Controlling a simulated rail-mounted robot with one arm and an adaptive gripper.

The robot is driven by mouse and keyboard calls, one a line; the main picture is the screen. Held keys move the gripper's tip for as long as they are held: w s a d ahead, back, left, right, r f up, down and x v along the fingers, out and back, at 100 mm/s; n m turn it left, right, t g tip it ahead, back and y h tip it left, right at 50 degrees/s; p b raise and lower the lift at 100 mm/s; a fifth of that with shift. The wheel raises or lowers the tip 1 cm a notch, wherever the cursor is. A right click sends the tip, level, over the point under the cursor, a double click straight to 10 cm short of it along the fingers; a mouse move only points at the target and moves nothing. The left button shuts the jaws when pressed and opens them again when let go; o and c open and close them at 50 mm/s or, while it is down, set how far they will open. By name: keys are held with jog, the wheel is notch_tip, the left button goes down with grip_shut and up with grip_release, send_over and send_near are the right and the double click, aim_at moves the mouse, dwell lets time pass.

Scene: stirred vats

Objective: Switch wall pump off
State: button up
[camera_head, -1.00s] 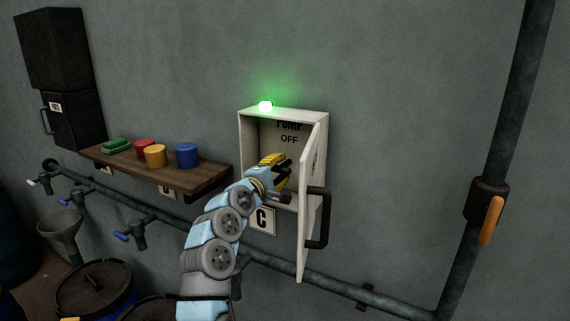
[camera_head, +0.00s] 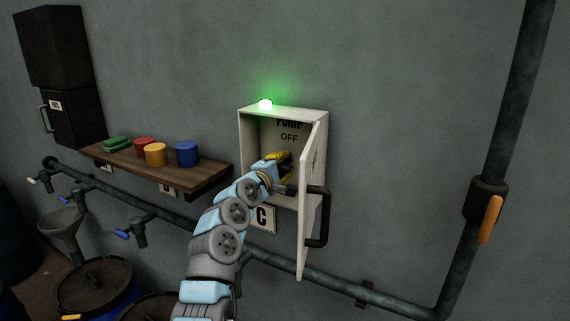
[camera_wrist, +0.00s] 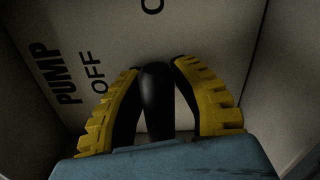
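The open white control box (camera_head: 318,120) hangs on the wall, with "PUMP" and "OFF" on its inside back panel. A green lamp (camera_head: 265,104) glows on its top. My gripper (camera_head: 281,160) reaches inside the box in the head view. In the wrist view, a black lever (camera_wrist: 156,95) stands between the yellow fingers of my gripper (camera_wrist: 157,68). The fingertips close in on both sides of the lever's rounded end, with little or no gap. The "OFF" label (camera_wrist: 91,72) is to the left of the lever. The lever's lower part is hidden behind my wrist.
The box door (camera_head: 308,220) stands open on the right, its dark handle (camera_head: 325,215) sticking out. A shelf (camera_head: 200,178) with coloured jars is on the left. A pipe (camera_head: 290,268) runs below the box, and one with an orange valve handle (camera_head: 490,218) is at the right.

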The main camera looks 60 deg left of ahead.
grip_shut()
